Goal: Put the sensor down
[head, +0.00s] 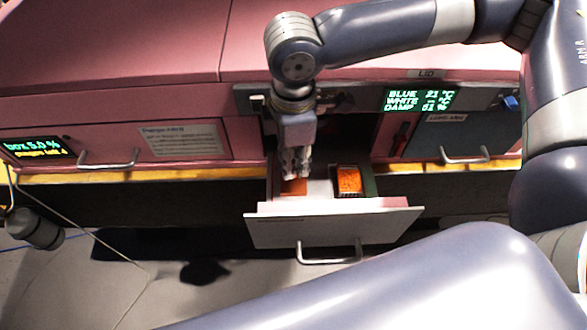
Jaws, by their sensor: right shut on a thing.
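My right gripper (296,165) points down into the open drawer (333,228) at the middle of the enclosure front. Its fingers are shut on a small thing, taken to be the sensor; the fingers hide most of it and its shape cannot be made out. The fingertips are over the left part of the drawer, just above an orange patch (293,187). I cannot tell whether the held thing touches the drawer floor. My left gripper does not show.
An orange-filled dark container (348,180) sits in the drawer's right part, with a pale area between it and my gripper. A lit display (420,100) is above right. Closed fronts with handles (108,160) (465,156) flank the drawer. A thin cable (85,235) hangs at the left.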

